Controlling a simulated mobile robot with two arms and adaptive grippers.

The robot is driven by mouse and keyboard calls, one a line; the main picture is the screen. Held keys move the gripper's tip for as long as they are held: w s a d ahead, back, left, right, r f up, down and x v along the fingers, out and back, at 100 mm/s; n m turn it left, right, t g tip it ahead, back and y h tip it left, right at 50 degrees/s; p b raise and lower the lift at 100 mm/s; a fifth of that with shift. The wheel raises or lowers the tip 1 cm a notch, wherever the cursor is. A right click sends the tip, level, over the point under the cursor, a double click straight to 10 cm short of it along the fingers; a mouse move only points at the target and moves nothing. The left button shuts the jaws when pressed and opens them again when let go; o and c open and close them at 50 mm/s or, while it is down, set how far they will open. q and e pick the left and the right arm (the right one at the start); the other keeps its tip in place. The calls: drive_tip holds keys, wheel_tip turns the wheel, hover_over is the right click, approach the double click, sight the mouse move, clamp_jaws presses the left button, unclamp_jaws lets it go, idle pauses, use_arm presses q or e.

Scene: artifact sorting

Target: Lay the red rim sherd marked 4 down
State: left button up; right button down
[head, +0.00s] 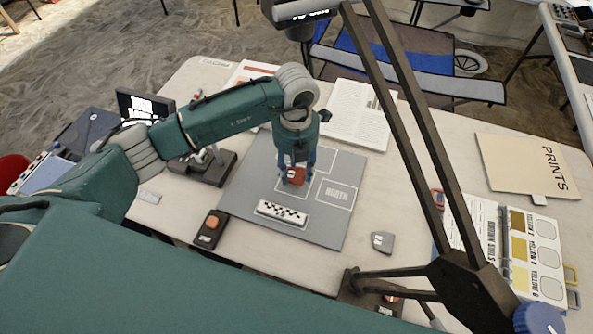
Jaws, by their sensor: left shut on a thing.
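The red rim sherd (294,175) is in the head view, over the grey mat (262,188) near the middle of the table. My left gripper (296,177) points down and is shut on the sherd. Its number is too small to read, and I cannot tell whether the sherd touches the mat. The mat carries white outlined areas, one lettered to the right of the sherd. My right gripper does not show.
A checkered scale bar (282,213) lies on the mat in front of the sherd. A grey sherd (382,242) lies to the right, near a dark lamp arm (420,165) crossing the view. A folder (530,168) lies at right.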

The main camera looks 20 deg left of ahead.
sight(296, 172)
use_arm(q)
drive_tip(key=shift+w, duration=0.35)
drive_tip(key=shift+a+f, duration=0.1)
drive_tip(key=shift+f, duration=0.05)
wheel_tip(296, 172, down, 3)
drive_tip(key=shift+p, duration=0.65)
drive_tip(key=shift+c, duration=0.2)
drive_tip(key=shift+f, duration=0.15)
drive_tip(key=o, duration=1.2)
drive_tip(key=shift+r, duration=0.3)
wheel_tip(296, 172, up, 7)
drive_tip(key=shift+b, duration=0.8)
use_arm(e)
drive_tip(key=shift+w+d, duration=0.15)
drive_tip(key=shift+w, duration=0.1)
